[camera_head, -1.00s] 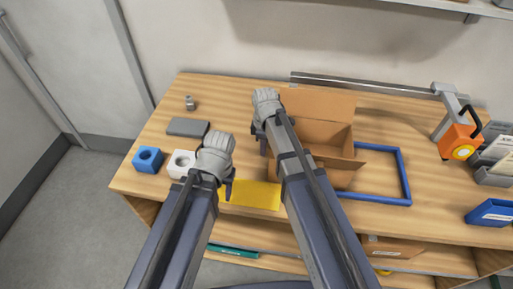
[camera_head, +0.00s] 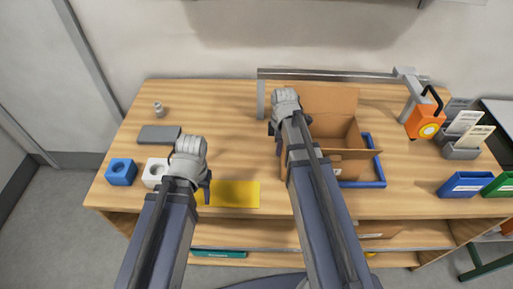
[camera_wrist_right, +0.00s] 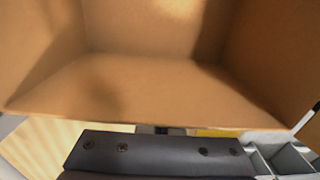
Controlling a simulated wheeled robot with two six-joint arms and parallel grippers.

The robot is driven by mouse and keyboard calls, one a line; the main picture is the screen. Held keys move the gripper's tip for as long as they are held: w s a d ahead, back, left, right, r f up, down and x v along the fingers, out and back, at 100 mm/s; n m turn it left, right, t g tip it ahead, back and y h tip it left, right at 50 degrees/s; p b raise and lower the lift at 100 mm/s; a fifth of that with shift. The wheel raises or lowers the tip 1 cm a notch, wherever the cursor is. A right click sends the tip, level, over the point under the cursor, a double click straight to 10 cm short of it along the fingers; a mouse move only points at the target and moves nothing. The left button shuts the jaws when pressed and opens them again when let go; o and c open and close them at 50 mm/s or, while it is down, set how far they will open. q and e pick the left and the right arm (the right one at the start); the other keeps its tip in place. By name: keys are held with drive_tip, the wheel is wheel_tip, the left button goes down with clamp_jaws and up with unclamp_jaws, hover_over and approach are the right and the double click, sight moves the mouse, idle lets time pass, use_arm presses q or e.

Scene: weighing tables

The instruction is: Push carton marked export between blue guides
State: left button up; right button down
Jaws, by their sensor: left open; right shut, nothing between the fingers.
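An open brown carton (camera_head: 338,128) stands on the wooden table with its flaps spread. Any export marking on it is not readable. A blue frame of guides (camera_head: 379,170) lies on the table, showing at the carton's right and front; the carton covers the rest of it. My right gripper (camera_head: 273,128) is shut and empty at the carton's left side; contact is hard to tell. In the right wrist view the carton's inside (camera_wrist_right: 150,80) fills most of the picture. My left gripper (camera_head: 207,188) is open and empty above the yellow mat (camera_head: 238,195), left of the carton.
A blue block (camera_head: 121,174), white block (camera_head: 154,173), grey slab (camera_head: 158,135) and small metal weight (camera_head: 158,110) stand at left. A metal rail (camera_head: 345,75) runs behind the carton. An orange device (camera_head: 427,124), card holder (camera_head: 462,150) and blue bin (camera_head: 466,185) stand at right.

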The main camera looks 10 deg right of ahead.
drive_tip(key=d, duration=0.2)
drive_tip(key=s+d, duration=0.1)
drive_tip(key=d, duration=0.2)
drive_tip(key=s+d, duration=0.1)
drive_tip(key=d, duration=0.1)
drive_tip(key=shift+d, duration=0.25)
drive_tip(key=shift+a, duration=0.15)
drive_tip(key=shift+w+a, duration=0.15)
drive_tip(key=shift+a, duration=0.45)
use_arm(q)
drive_tip(key=shift+a, duration=0.15)
use_arm(e)
drive_tip(key=shift+w+a, duration=0.2)
drive_tip(key=shift+a, duration=0.45)
drive_tip(key=shift+w+a, duration=0.2)
drive_tip(key=shift+a, duration=0.4)
use_arm(q)
wheel_tip(320, 180, up, 10)
drive_tip(key=p, duration=1)
use_arm(e)
wheel_tip(320, 180, up, 10)
